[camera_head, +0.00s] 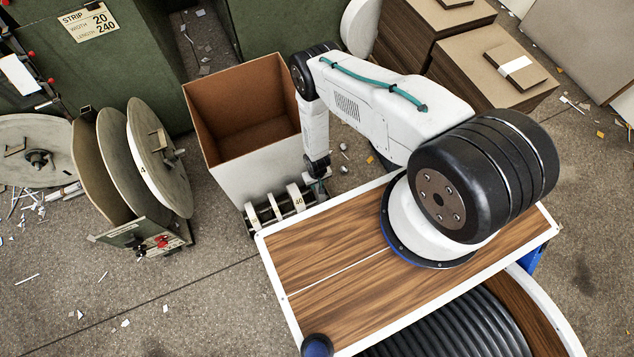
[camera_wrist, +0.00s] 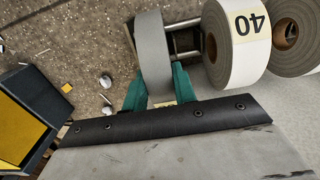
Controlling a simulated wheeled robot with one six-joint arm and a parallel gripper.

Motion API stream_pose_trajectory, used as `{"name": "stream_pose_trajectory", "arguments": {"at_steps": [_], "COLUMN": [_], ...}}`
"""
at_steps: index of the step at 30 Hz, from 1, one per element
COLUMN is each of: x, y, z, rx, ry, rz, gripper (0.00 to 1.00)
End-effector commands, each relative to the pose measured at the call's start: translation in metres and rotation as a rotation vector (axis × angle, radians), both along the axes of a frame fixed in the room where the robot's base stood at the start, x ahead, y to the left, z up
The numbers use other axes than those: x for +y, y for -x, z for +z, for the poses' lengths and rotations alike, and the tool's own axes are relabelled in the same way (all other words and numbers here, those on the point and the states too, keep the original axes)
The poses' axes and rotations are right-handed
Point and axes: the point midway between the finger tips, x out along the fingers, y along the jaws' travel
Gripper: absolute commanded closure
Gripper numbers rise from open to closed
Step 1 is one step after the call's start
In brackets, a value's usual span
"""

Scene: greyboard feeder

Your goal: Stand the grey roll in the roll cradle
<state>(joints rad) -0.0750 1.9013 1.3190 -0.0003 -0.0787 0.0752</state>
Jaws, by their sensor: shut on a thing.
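My gripper (camera_wrist: 160,92) has green fingers, shut on the grey roll (camera_wrist: 152,45) near one end of the roll cradle. The roll is a plain grey band in the wrist view, beside the cradle's metal rails (camera_wrist: 184,54). Whether it rests on the rails or hangs just above them I cannot tell. A white-faced roll labelled 40 (camera_wrist: 238,30) stands in the cradle to its right, with another roll (camera_wrist: 285,30) beyond. In the head view my gripper (camera_head: 318,172) is low at the right end of the cradle (camera_head: 250,231), and my wrist largely hides the grey roll.
A tall open bin (camera_head: 245,180), white outside and brown inside, stands right behind the cradle. A wood-topped surface (camera_head: 320,255) with a white rim is close in front. Large reel discs (camera_head: 155,165) stand at left. Small shiny pieces (camera_head: 343,169) lie on the floor at right.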

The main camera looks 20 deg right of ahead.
Motion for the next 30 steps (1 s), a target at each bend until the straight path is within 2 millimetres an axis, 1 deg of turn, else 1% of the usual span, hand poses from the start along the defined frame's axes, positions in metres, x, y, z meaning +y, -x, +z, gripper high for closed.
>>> {"name": "stream_pose_trajectory", "arguments": {"at_steps": [4,5,6,7,15,18,20,27,30], "x": [0.000,0.000,0.000,0.000,0.000,0.000,0.000,0.000,0.000], "y": [0.000,0.000,0.000,0.000,0.000,0.000,-0.001,-0.001,-0.001], "z": [0.000,0.000,0.000,0.000,0.000,0.005,0.012,0.051,0.065], "rx": [0.000,0.000,0.000,0.000,0.000,0.000,0.000,0.000,-0.001], "ry": [0.000,0.000,0.000,0.000,0.000,0.000,0.000,0.000,0.000], "rz": [0.000,0.000,0.000,0.000,0.000,0.000,0.000,0.000,0.000], "gripper": [0.96,0.67,0.56,0.48,0.47,0.47,0.47,0.47,0.47]}}
